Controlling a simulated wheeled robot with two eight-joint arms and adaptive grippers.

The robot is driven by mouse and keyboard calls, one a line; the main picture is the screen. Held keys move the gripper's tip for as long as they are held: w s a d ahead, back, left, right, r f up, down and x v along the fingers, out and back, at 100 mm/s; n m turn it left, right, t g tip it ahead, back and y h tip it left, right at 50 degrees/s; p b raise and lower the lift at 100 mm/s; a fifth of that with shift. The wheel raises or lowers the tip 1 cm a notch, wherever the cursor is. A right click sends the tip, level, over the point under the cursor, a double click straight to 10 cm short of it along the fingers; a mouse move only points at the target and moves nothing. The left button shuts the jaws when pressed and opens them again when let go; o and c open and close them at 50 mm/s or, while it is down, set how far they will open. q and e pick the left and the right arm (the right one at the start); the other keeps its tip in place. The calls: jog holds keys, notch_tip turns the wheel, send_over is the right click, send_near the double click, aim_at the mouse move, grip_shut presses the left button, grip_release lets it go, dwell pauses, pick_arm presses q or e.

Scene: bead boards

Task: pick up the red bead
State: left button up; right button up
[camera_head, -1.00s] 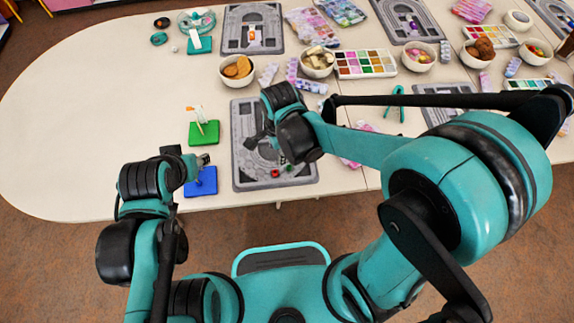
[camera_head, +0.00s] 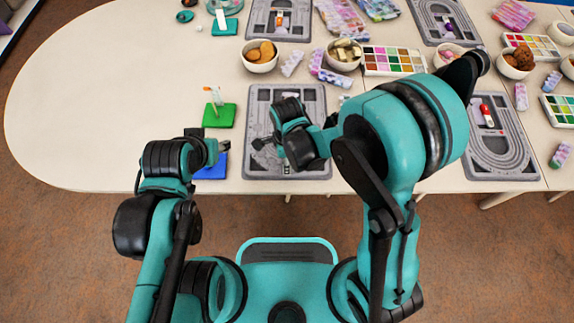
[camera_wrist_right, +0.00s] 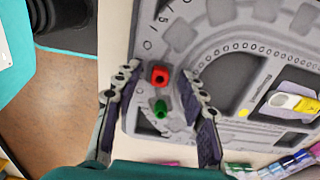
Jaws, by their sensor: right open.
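The red bead (camera_wrist_right: 160,75) lies on the grey bead board (camera_wrist_right: 168,25) in the right wrist view, between the spread fingers of my right gripper (camera_wrist_right: 158,78). A green bead (camera_wrist_right: 160,108) lies close to it, also between the fingers. My right gripper is open, with nothing held. In the head view it (camera_head: 264,143) is over the near part of the grey board (camera_head: 318,105), and the arm hides both beads there. My left gripper (camera_head: 224,146) is beside the blue block (camera_head: 212,172); its opening is not clear.
Another grey board (camera_head: 505,160) lies right. The table's left end is clear.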

jog(key=shift+r, duration=0.1)
jog(key=shift+c, duration=0.3)
jog(key=c, duration=0.7)
jog(key=shift+r, duration=0.1)
